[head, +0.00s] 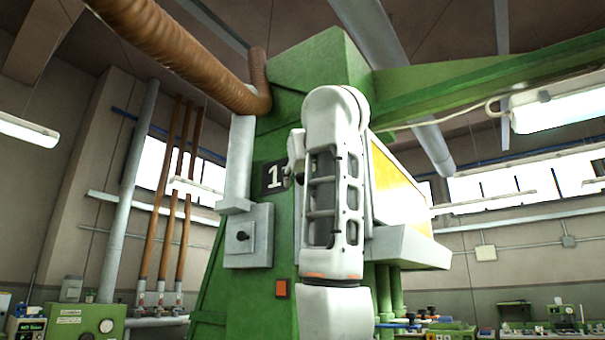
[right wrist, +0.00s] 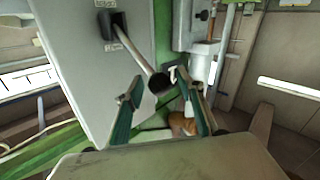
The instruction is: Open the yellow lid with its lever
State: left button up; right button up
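The yellow lid (head: 398,190) is a slanted yellow panel in a pale frame on the right side of the green machine, partly behind my right arm. The lever (right wrist: 136,47) shows in the right wrist view as a pale rod from a dark slot in a grey panel, ending in a dark round knob (right wrist: 160,83). My right gripper (right wrist: 157,78) is open, with its two fingers apart on either side of the knob. I cannot tell whether either finger touches it. In the head view the right gripper (head: 292,168) is small and mostly hidden by my arm. My left gripper is not in view.
The green machine (head: 320,62) fills the middle, with a grey box (head: 249,236) on its front. A grey ledge (head: 410,246) juts out below the lid. A brown hose (head: 180,40) runs overhead. Workbench equipment (head: 565,315) stands at the right.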

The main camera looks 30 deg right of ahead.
jog(key=shift+w+d, duration=0.1)
jog(key=shift+w, duration=0.15)
grip_shut()
jog(key=shift+f, duration=0.15)
